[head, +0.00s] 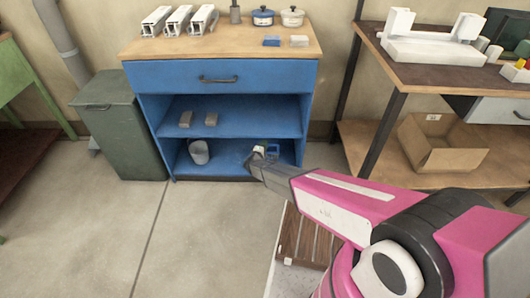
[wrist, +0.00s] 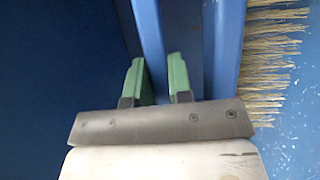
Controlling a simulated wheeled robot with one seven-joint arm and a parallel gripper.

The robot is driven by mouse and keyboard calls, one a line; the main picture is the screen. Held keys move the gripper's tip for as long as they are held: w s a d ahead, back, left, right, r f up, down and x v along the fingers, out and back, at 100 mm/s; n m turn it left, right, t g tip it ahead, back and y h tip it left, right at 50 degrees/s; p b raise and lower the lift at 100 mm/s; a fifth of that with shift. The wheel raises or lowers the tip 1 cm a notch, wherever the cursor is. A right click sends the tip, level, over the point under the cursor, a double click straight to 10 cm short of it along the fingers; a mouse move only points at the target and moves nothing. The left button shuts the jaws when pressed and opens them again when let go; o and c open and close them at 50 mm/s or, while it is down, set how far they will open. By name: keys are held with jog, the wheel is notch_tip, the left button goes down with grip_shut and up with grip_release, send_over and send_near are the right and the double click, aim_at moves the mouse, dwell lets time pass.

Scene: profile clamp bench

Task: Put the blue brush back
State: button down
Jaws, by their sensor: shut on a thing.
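The blue brush (wrist: 227,55) shows in the wrist view as a blue body with pale straw-coloured bristles at its right side. My gripper (wrist: 155,75) has green fingers shut on a narrow blue part, which looks like the brush's handle. In the head view my gripper (head: 257,156) reaches to the front of the bottom shelf of the blue cabinet (head: 222,76). A small blue piece (head: 273,150) shows just beyond it, probably part of the brush. The rest is hidden or too small to make out.
A grey bucket (head: 199,152) stands on the bottom shelf, left of my gripper. A green bin (head: 118,125) stands left of the cabinet; a cardboard box (head: 440,145) lies on the right bench's low shelf.

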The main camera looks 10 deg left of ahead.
jog(key=shift+d+f, duration=0.15)
jog(key=shift+f, duration=1.05)
jog(key=shift+d+f, duration=0.1)
jog(key=shift+f, duration=1.1)
jog(key=shift+f, duration=0.15)
jog(key=c, duration=1)
grip_release()
jog(key=shift+c, duration=0.2)
